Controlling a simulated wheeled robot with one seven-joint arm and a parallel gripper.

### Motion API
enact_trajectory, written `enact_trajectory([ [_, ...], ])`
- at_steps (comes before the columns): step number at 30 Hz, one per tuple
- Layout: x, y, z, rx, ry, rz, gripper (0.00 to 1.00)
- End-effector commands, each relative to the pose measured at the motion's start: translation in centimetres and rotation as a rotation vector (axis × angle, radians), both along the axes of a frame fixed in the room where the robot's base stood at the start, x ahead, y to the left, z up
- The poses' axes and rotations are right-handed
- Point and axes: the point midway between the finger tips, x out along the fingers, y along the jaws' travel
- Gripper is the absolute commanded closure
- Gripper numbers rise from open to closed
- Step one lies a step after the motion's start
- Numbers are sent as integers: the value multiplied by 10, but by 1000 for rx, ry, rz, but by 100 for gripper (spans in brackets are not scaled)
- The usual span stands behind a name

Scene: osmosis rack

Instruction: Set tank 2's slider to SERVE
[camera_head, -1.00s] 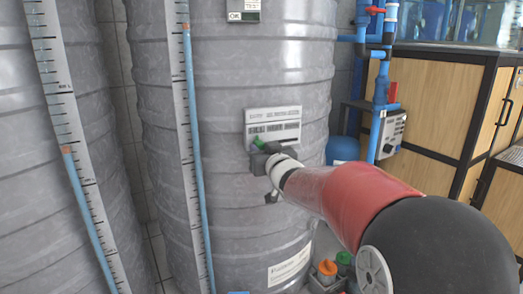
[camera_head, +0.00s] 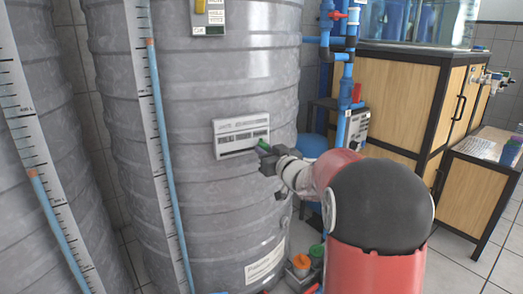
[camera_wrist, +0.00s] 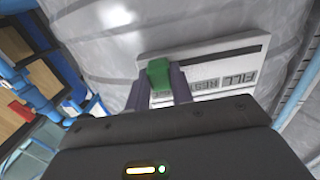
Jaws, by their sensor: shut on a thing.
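A white label plate (camera_head: 230,138) with a slot is fixed on the large grey tank (camera_head: 200,90). In the wrist view the plate (camera_wrist: 200,48) appears upside down, with FILL at its right end and part of REST beside it; the lettering further left is hidden by my gripper. The green slider knob (camera_wrist: 158,72) is at the left end of the slot there, the end away from FILL. In the head view the knob (camera_head: 263,146) is at the plate's right end. My gripper (camera_head: 268,157) is shut on the knob, its fingers (camera_wrist: 163,85) on either side.
A blue level gauge with a scale (camera_head: 157,130) runs down the tank, left of the plate. A small panel (camera_head: 208,18) sits higher up. Blue pipes (camera_head: 345,75) and wooden cabinets (camera_head: 395,95) stand to the right. Orange- and green-capped bottles (camera_head: 302,262) are on the floor.

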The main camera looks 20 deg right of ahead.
Motion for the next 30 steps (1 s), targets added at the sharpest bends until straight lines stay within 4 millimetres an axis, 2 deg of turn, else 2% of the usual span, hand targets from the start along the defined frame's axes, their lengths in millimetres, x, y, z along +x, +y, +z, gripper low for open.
enact_trajectory([
  [2, 0, -4, 1, -1, -3, -7, 100],
  [3, 0, -4, 2, -1, -3, -8, 73],
  [7, 0, -3, 1, -1, -3, -7, 56],
  [8, 0, -3, 1, -1, -3, -7, 55],
  [17, -3, -3, 1, -1, -2, -6, 55],
  [20, -13, -5, 1, 0, -2, -8, 55],
  [30, -67, -14, 1, -1, -3, -8, 55],
])
